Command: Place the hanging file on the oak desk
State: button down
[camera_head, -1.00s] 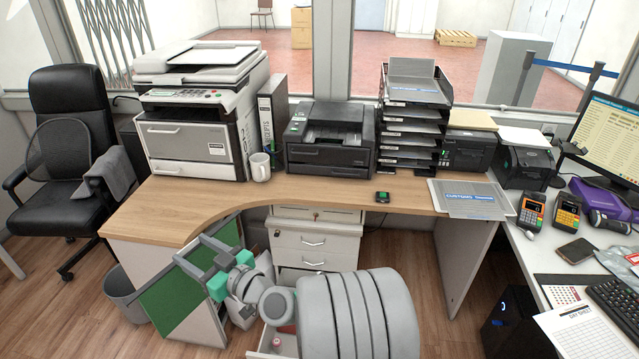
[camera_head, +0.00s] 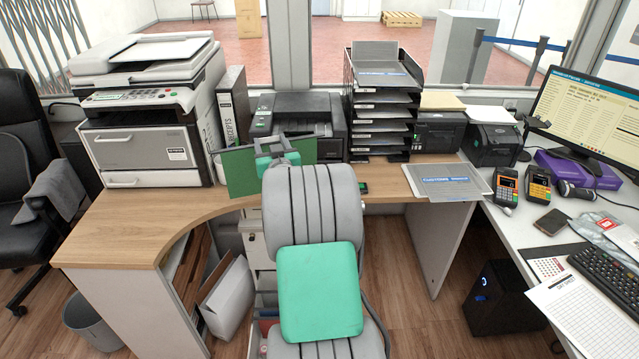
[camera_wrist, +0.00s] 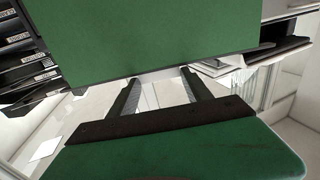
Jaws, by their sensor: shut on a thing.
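The hanging file is a flat green panel (camera_head: 240,174), held upright above the oak desk (camera_head: 125,225) in front of the black printer in the head view. My gripper (camera_head: 278,152) is shut on it; my arm hides part of the grip. In the wrist view the green hanging file (camera_wrist: 160,38) fills the top, with my gripper's two grey fingers (camera_wrist: 158,88) reaching to it. A gap between the file and the desk top cannot be judged clearly. The desk has a light wood top, with a curved front edge.
A multifunction copier (camera_head: 145,110), a receipts binder (camera_head: 232,112), a black printer (camera_head: 297,120) and a tray stack (camera_head: 380,108) line the desk's back. A customs folder (camera_head: 447,182) lies at the right. The desk's left front is bare.

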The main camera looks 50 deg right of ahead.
jog(key=s+d+r+m+g+h, duration=0.1)
jog(key=d, duration=0.3)
jog(key=s+d+r+m+g+h, duration=0.1)
jog(key=s+d+r, duration=0.1)
jog(key=d, duration=0.2)
jog(key=s+d+r+m+g+h, duration=0.1)
jog(key=d, duration=0.4)
jog(key=shift+s+r+h, duration=0.15)
jog(key=shift+r+h, duration=0.05)
jog(key=shift+h, duration=0.2)
jog(key=d+f+p, duration=0.3)
jog(key=d+f, duration=0.9)
jog(key=shift+s+d+f+p, duration=0.2)
jog(key=shift+d+f+p, duration=0.1)
jog(key=shift+p, duration=0.1)
jog(key=shift+f, duration=0.2)
jog(key=shift+c, duration=2.3)
grip_release()
jog(key=shift+r, duration=0.1)
